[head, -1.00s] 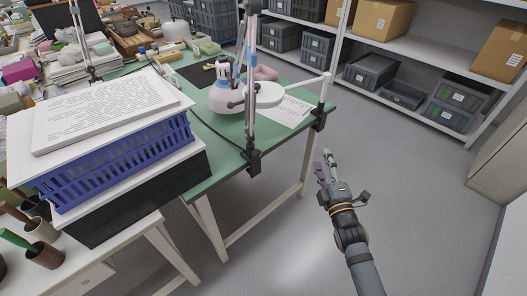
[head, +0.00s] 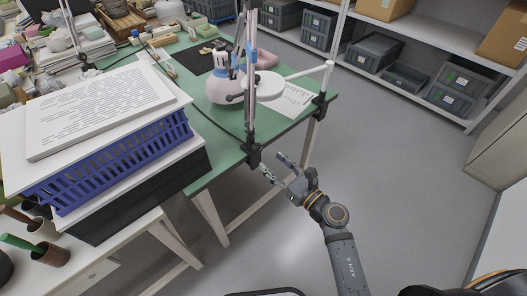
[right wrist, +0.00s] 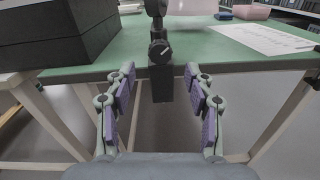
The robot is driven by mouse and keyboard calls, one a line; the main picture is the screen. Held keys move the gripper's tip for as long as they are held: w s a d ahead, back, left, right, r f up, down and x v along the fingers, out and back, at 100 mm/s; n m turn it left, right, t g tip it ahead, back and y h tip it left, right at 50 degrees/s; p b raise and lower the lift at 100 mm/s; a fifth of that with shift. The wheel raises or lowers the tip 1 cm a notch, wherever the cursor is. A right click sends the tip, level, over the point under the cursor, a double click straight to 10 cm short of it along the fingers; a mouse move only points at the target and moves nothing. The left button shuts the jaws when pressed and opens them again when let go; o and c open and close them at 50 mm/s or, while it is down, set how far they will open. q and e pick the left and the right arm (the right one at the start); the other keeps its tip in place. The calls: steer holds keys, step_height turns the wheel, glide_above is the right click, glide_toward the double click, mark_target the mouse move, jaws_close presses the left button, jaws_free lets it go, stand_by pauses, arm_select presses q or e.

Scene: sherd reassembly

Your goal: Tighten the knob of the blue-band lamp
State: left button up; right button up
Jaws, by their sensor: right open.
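The blue-band lamp (head: 251,118) is a grey jointed arm with a blue band, standing at the near edge of the green table. Its black clamp (head: 253,156) grips the table edge. In the right wrist view the dark round knob (right wrist: 160,50) with a pale pointer mark faces me, on the clamp (right wrist: 162,84). My right gripper (head: 272,163) is open and empty, just in front of the clamp. In the right wrist view its fingers (right wrist: 159,76) stand on either side of the clamp, apart from the knob and slightly below it. My left gripper is not in view.
A second, white-armed lamp (head: 302,74) is clamped at the table's right corner. A pale pink vessel (head: 222,90) and a printed sheet (head: 292,98) lie behind. A blue crate (head: 120,163) on a black box (right wrist: 60,28) stands left. Floor to the right is clear.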

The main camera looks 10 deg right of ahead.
mark_target(259, 150)
steer(key=x, duration=0.5)
steer(key=shift+w+a, duration=0.1)
steer(key=shift+w, duration=0.05)
jaws_close()
steer(key=shift+p, duration=0.3)
